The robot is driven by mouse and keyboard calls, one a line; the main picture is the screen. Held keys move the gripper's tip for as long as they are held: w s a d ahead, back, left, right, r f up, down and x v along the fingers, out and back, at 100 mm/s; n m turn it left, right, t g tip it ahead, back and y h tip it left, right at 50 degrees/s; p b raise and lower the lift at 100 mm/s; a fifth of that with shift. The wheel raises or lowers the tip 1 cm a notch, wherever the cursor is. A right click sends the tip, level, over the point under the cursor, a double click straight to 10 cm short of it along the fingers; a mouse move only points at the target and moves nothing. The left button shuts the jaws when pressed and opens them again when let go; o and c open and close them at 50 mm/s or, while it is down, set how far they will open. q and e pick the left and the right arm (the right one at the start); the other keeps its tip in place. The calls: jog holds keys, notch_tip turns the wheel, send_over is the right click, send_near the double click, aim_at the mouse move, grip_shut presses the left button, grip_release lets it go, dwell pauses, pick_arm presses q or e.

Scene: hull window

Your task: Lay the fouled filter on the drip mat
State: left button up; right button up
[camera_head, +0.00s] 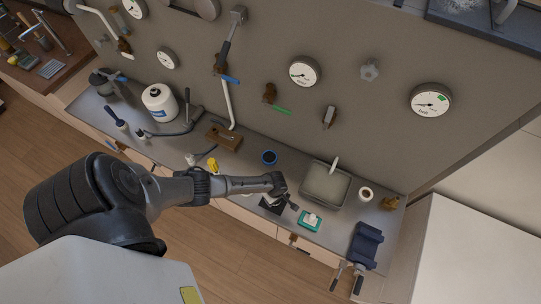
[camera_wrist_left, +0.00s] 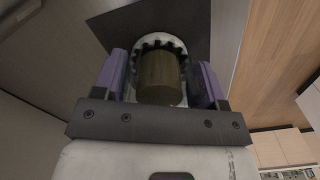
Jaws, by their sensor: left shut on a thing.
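My left gripper (camera_wrist_left: 160,72) is shut on the fouled filter (camera_wrist_left: 159,78), a brown cylinder with a pale, dark-toothed end ring, held between the purple fingers. The dark drip mat (camera_wrist_left: 205,22) shows beyond the filter in the left wrist view, and the ring overlaps it there. In the head view my left arm reaches over the bench to the mat (camera_head: 271,207), a black square near the front edge, and the wrist covers part of it. The filter is mostly hidden there. I cannot tell whether it touches the mat. My right gripper is not in view.
A green tray with a white block (camera_head: 310,220) lies right of the mat. A blue vise-like fixture (camera_head: 367,245) is at the right front. The bench's front edge runs close to the mat.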

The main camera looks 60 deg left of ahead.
pick_arm(q)
jog(key=shift+f, duration=0.25)
dwell(0.4)
jog(key=o, duration=1.3)
jog(key=shift+r, duration=0.1)
